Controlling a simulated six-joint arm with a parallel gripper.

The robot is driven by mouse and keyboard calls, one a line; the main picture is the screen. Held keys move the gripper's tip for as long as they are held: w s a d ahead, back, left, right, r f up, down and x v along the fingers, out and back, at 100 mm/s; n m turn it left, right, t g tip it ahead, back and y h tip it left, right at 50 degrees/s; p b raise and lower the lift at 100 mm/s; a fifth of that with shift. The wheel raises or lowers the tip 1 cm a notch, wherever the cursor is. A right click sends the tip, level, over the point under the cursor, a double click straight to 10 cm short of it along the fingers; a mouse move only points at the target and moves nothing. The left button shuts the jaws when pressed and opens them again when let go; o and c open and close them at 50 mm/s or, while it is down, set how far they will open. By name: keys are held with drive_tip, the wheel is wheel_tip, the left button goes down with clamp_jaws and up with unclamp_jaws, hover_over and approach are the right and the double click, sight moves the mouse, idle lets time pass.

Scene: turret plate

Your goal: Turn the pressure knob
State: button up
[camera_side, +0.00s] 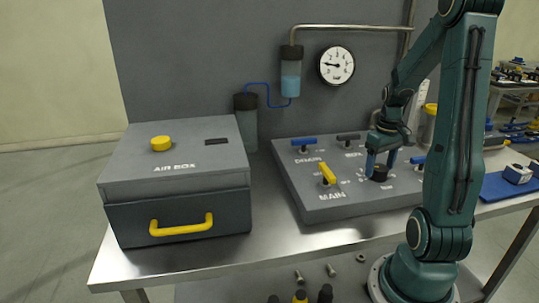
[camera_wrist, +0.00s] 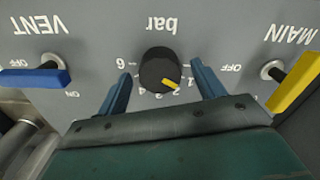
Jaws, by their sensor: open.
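The pressure knob is a round black knob (camera_wrist: 158,70) with a yellow pointer mark, on the grey sloped panel (camera_side: 310,206). Around it is a numbered scale marked "bar", upside down in the wrist view. The yellow mark points to the lower right there, near the low numbers. In the side view the knob (camera_side: 379,174) is partly covered by my gripper (camera_side: 381,162). My gripper is open, with one blue finger on each side of the knob. In the wrist view gaps show between the fingers and the knob. The round white gauge (camera_side: 336,65) has its needle pointing left.
The yellow MAIN lever (camera_side: 327,174) and blue VENT lever (camera_wrist: 34,78) flank the knob. Blue (camera_side: 303,142) and dark (camera_side: 348,137) levers sit at the panel's back. The grey air box (camera_side: 178,180) stands left. Bare steel table lies in front.

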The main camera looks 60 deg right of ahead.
drive_tip(key=shift+f, duration=0.6)
drive_tip(key=c, duration=1)
drive_tip(key=shift+m, duration=0.3)
drive_tip(key=m, duration=1.1)
